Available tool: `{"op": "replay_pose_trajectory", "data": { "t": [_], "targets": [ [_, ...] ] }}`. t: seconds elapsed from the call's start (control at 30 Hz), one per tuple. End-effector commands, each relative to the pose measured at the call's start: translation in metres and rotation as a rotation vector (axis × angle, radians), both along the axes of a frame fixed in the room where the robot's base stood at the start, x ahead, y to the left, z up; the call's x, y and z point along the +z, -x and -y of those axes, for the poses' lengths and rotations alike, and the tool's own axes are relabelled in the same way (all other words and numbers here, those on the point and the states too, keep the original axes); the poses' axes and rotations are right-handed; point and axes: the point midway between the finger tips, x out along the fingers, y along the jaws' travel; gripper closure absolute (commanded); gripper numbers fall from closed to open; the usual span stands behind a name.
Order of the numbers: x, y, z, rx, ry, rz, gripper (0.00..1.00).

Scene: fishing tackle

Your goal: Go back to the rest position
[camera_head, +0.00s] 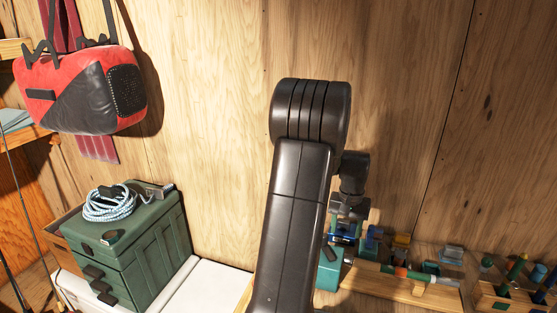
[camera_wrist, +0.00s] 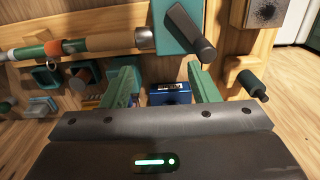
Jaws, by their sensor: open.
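My gripper (camera_wrist: 163,84) is open, with its two green fingers apart in the wrist view. A small blue box (camera_wrist: 171,97) with a label shows between and beyond the fingers; I cannot tell how far below them it is. In the head view my dark arm rises in the middle and bends over at the top. Its wrist hangs down on the right side, above the workbench. The fingertips are hard to make out there.
A wooden rack (camera_head: 397,287) with a rod lies on the bench beside the arm. A teal block with a dark crank handle (camera_wrist: 194,33) is close to the fingers. A green tackle box (camera_head: 140,248) with coiled rope (camera_head: 108,204) stands left. A red bag (camera_head: 82,90) hangs above.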

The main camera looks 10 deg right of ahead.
Motion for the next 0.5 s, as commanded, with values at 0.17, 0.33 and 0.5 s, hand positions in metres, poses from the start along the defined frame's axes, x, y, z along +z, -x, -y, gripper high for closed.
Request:
{"op": "replay_pose_trajectory", "data": {
  "t": [0.17,0.33,0.5],
  "targets": [
    [-0.024,0.000,0.000,0.000,-0.001,-0.002,0.45],
    [-0.050,0.000,0.000,0.000,-0.001,-0.002,0.45],
    [-0.065,0.006,0.003,-0.003,0.000,0.000,0.45]
  ]
}}
